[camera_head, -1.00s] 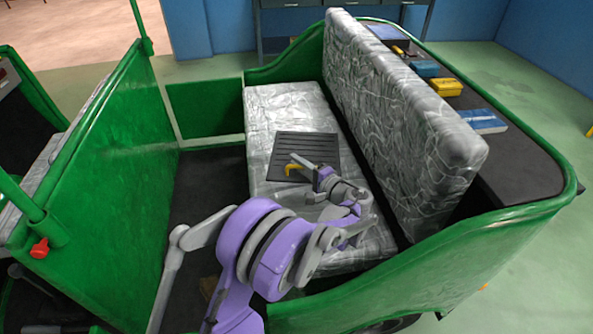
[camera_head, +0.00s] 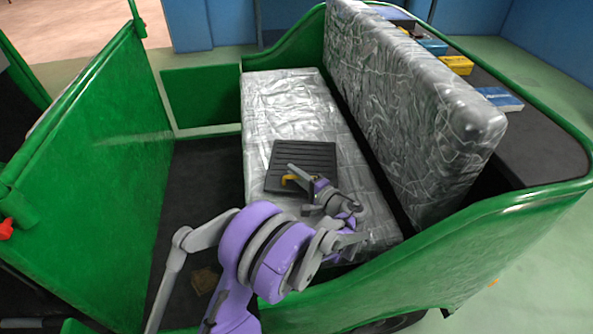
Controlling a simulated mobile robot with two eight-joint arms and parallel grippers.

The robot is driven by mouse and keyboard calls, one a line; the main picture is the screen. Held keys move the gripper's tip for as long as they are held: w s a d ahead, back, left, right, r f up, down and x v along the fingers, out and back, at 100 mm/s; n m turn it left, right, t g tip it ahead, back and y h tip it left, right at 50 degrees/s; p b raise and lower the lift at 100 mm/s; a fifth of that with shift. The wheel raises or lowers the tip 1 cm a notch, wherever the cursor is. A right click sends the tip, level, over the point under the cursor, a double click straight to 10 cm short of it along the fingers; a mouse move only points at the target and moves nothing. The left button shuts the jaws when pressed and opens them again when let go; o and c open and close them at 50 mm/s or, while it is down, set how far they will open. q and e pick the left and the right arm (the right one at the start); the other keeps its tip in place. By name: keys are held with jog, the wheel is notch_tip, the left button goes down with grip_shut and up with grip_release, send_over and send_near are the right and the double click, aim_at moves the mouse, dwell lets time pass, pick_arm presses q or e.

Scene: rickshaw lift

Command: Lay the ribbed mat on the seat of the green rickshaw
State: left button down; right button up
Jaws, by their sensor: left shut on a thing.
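The ribbed mat (camera_head: 307,160) is a dark, flat square with parallel ridges. It shows over the front part of the silver-grey seat (camera_head: 281,103) of the green rickshaw (camera_head: 100,149). My left gripper (camera_head: 290,180) is at the mat's near left part, shut on the mat, with a yellow-orange piece showing at its fingertips. Whether the mat rests fully on the seat or is held slightly above it, I cannot tell. My right gripper is not in view.
The silver backrest (camera_head: 408,110) stands along the seat's right side. Behind it, a dark shelf (camera_head: 543,146) carries a yellow box (camera_head: 457,65) and a blue-white box (camera_head: 499,98). The green front panel is at left. The far half of the seat is bare.

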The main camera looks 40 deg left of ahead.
pick_arm(q)
jog(key=shift+f, duration=0.2)
jog(key=c, duration=0.8)
grip_release()
jog(key=o, duration=0.8)
jog(key=shift+d+f, duration=0.1)
jog(key=shift+d, duration=0.1)
jog(key=shift+d, duration=0.1)
jog(key=shift+c, duration=0.2)
jog(key=shift+o, duration=0.2)
jog(key=shift+s+d, duration=0.1)
jog(key=shift+d, duration=0.4)
